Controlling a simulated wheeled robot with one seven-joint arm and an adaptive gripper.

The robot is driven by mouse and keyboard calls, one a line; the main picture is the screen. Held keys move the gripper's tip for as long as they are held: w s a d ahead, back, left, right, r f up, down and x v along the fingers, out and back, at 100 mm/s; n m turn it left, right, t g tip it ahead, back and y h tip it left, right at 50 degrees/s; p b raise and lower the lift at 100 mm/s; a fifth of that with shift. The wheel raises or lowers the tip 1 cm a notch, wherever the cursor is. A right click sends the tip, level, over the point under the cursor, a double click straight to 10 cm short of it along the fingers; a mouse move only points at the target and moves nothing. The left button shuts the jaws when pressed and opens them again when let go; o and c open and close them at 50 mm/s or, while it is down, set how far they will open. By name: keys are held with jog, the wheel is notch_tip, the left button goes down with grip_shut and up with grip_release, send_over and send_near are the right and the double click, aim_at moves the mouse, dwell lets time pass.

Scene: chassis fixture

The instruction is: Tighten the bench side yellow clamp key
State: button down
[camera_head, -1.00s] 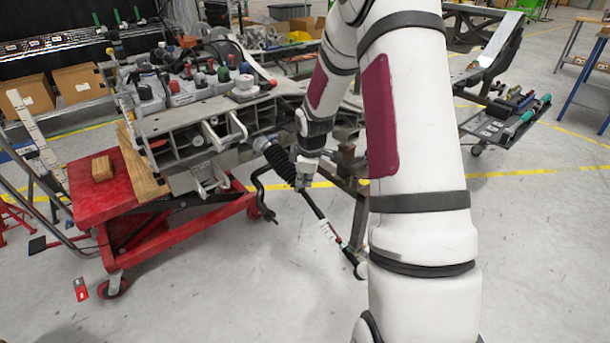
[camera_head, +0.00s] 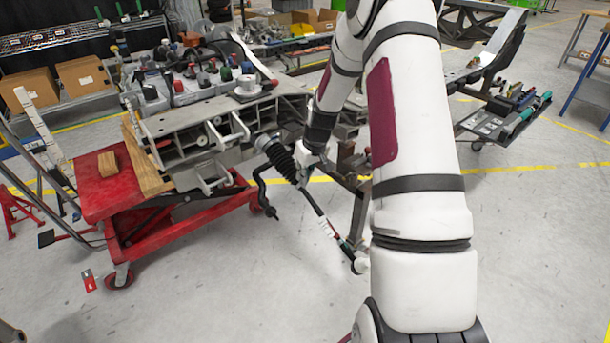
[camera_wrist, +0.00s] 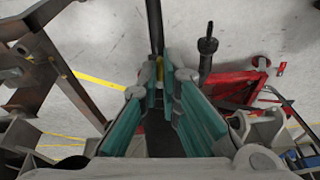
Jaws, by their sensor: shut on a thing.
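The yellow clamp key (camera_wrist: 159,70) shows only as a small yellow patch between my fingertips in the wrist view; most of it is hidden. My gripper (camera_wrist: 161,78), with teal finger pads, is shut there, beside a dark rod (camera_wrist: 154,28) running away from it. In the head view my gripper (camera_head: 309,172) is by the black ribbed boot (camera_head: 281,160) and rod (camera_head: 318,212) at the near right end of the chassis fixture (camera_head: 205,120). The key cannot be made out in the head view.
A black crank handle (camera_head: 264,197) hangs beside the boot; it also shows in the wrist view (camera_wrist: 206,48). The red cart (camera_head: 104,205) under the fixture carries a wooden block (camera_head: 108,163). A brown metal frame (camera_wrist: 35,65) stands close left in the wrist view.

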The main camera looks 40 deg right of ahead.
jog(key=m, duration=0.4)
jog(key=shift+d+m+y, duration=0.1)
jog(key=shift+m+y, duration=0.2)
jog(key=shift+y, duration=0.1)
jog(key=m, duration=0.3)
jog(key=shift+m+t, duration=0.3)
jog(key=m, duration=0.3)
jog(key=shift+s+y, duration=0.1)
jog(key=shift+y, duration=0.3)
jog(key=shift+m+t, duration=0.5)
jog(key=shift+m, duration=1.5)
jog(key=c, duration=1.8)
grip_release()
jog(key=shift+d, duration=0.1)
